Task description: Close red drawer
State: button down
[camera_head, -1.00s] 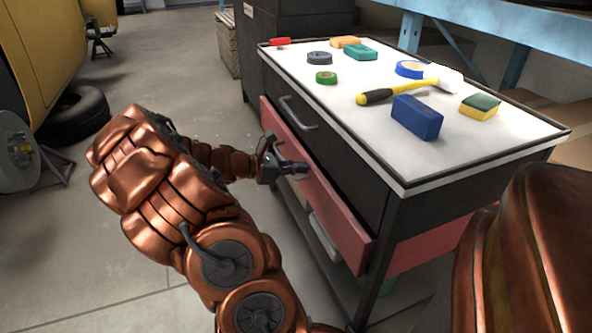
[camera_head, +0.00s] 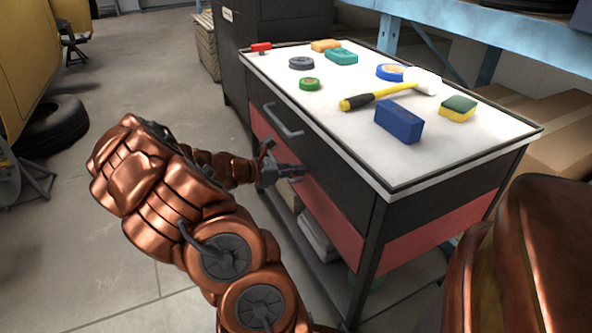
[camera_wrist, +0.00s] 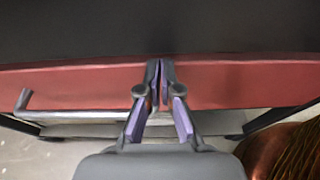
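The red drawer (camera_head: 332,218) is the lower drawer of the black workbench. Its front looks flush or nearly flush with the bench frame in the head view. My gripper (camera_head: 292,171) is at the drawer's front, towards the upper edge. In the wrist view my gripper (camera_wrist: 160,84) has its fingertips together, pointing at the red drawer front (camera_wrist: 225,82), touching or very close to it. Nothing shows between the fingers. A grey handle (camera_wrist: 23,99) sticks out at the left of the red front.
A black drawer (camera_head: 320,155) with a grey handle (camera_head: 283,121) is above the red one. The white bench top (camera_head: 335,115) holds a hammer (camera_head: 385,95), a blue box (camera_head: 399,122), tape rolls and sponges. A shelf (camera_head: 300,240) is below. Open floor lies left.

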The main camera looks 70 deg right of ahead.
jog(key=f+p+v, duration=0.1)
jog(key=p+v, duration=0.4)
jog(key=v, duration=0.9)
jog(key=shift+a, duration=0.1)
jog(key=s+a+r+m+t+y+p, duration=0.1)
jog(key=s+a+r+m+y+p, duration=0.15)
jog(key=a+r+p, duration=0.7)
jog(key=s+a+r+m+t+y+p, duration=0.15)
jog(key=a+r+m+p, duration=0.45)
jog(key=r, duration=0.6)
jog(key=s+a+r+t+y+p, duration=0.2)
jog(key=s+a+r+y+p, duration=0.1)
jog(key=a+r+p, duration=0.7)
jog(key=s+a+r+t+y+p, duration=0.3)
jog(key=a+r+p, duration=0.7)
jog(key=a, duration=0.4)
jog(key=shift+a+r+m+t+y, duration=0.25)
jog(key=shift+r+m+t+y, duration=0.1)
jog(key=shift+r+m, duration=0.1)
